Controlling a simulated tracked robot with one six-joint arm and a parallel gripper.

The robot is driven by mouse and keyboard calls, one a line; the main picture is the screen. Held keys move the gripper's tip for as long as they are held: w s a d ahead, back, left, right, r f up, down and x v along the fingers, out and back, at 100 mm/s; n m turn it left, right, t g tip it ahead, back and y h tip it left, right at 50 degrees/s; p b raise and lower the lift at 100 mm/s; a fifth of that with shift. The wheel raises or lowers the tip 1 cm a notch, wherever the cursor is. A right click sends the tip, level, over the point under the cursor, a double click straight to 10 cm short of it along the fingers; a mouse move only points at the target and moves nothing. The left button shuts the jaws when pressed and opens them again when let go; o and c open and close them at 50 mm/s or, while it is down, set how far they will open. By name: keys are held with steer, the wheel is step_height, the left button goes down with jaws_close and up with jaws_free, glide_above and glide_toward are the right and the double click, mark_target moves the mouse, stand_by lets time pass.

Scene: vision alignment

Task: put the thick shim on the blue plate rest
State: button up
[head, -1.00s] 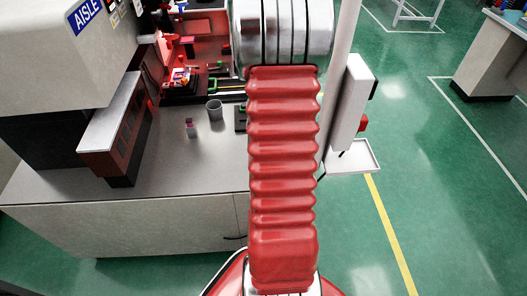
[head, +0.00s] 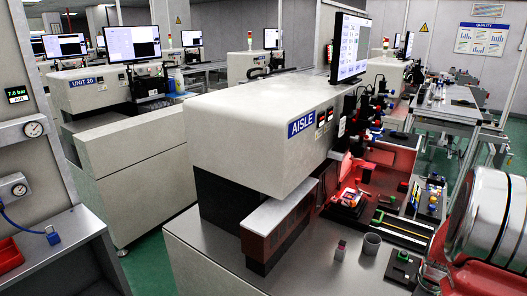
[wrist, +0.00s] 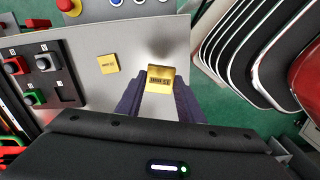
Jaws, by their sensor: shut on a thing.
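My gripper (wrist: 160,90) shows in the wrist view with its two dark fingers closed on a gold block with a dark printed label (wrist: 160,73), a shim by its look. The label is too small to read. A second gold square piece (wrist: 107,64) with a similar mark lies on the grey surface to the left, apart from the fingers. I cannot make out the blue plate rest in either view. In the head view my gripper is not visible; only part of my arm shows at the right edge.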

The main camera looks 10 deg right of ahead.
steer(key=m, duration=0.3)
steer(key=shift+w+d+r, duration=0.1)
steer(key=shift+r, duration=0.3)
steer(key=shift+w+r+m, duration=0.15)
steer(key=shift+w+m, duration=0.1)
steer(key=shift+m, duration=0.45)
steer(key=w+a+r+m, duration=0.2)
steer(key=w+a+m, duration=0.1)
steer(key=w+a, duration=0.45)
steer(key=w+a+r+m, duration=0.2)
steer(key=w+a+r, duration=0.1)
steer(key=w+a, duration=0.5)
steer(key=w+a+r+n, duration=0.1)
steer(key=w+a, duration=0.3)
steer(key=a, duration=0.6)
steer(key=w+a+r+n, duration=0.1)
steer(key=w+a, duration=0.3)
steer(key=a, duration=0.7)
steer(key=shift+w+a+n, duration=0.2)
steer(key=shift+w+n, duration=0.15)
steer(key=shift+n, duration=0.45)
